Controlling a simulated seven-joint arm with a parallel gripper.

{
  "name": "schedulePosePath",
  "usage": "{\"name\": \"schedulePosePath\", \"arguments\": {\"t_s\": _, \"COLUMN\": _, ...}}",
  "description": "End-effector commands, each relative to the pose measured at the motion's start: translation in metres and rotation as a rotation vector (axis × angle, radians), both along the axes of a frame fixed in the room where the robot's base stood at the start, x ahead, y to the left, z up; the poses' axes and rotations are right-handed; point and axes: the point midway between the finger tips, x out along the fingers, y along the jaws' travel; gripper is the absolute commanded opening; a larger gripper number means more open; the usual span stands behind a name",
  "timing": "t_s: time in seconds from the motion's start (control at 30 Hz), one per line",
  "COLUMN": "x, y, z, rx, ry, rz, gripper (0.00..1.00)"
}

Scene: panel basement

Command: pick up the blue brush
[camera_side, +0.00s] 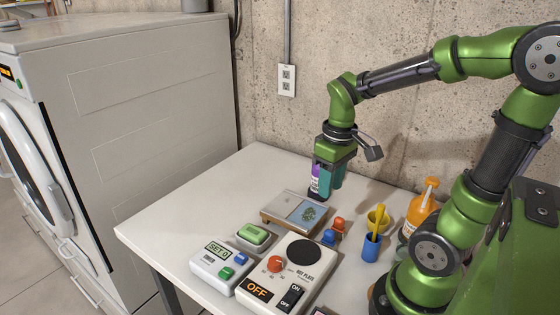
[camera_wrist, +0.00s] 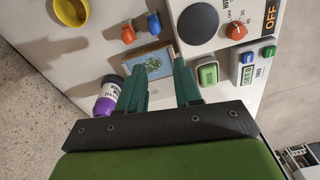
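No object is plainly a blue brush. A blue cup-shaped thing with a yellow stick rising from it (camera_side: 371,246) stands upright right of centre in the side view; I cannot tell if it is a brush. A small blue knobbed piece (camera_side: 328,237) is beside a small orange one; the blue piece also shows in the wrist view (camera_wrist: 153,23). My gripper (camera_side: 330,186) is above the back of the table, left of both. Its teal fingers are apart with nothing held between them in the wrist view (camera_wrist: 159,72).
A purple and black bottle (camera_wrist: 108,95) stands close beside one finger. A tray-like box with a plant picture (camera_side: 282,207) lies below. A hot plate (camera_side: 280,280), green button (camera_side: 253,234), orange bottle (camera_side: 418,211) and yellow bowl (camera_side: 384,223) crowd the table. The left table end is clear.

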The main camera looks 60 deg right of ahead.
Motion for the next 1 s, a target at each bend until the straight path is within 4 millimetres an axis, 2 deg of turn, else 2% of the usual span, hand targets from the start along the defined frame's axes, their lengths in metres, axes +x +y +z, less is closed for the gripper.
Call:
{"name": "schedulePosePath", "arguments": {"t_s": 0.13, "x": -0.006, "y": -0.005, "z": 0.002, "rx": -0.014, "ry": 0.052, "rz": 0.122, "gripper": 0.34}}
{"name": "schedulePosePath", "arguments": {"t_s": 0.23, "x": -0.007, "y": -0.004, "z": -0.009, "rx": -0.01, "ry": 0.059, "rz": 0.143, "gripper": 0.34}}
{"name": "schedulePosePath", "arguments": {"t_s": 0.63, "x": -0.008, "y": -0.003, "z": -0.091, "rx": -0.008, "ry": 0.059, "rz": 0.14, "gripper": 0.34}}
{"name": "schedulePosePath", "arguments": {"t_s": 0.73, "x": -0.008, "y": -0.003, "z": -0.105, "rx": -0.008, "ry": 0.057, "rz": 0.14, "gripper": 0.34}}
{"name": "schedulePosePath", "arguments": {"t_s": 1.0, "x": -0.008, "y": -0.004, "z": -0.126, "rx": -0.009, "ry": 0.055, "rz": 0.138, "gripper": 0.34}}
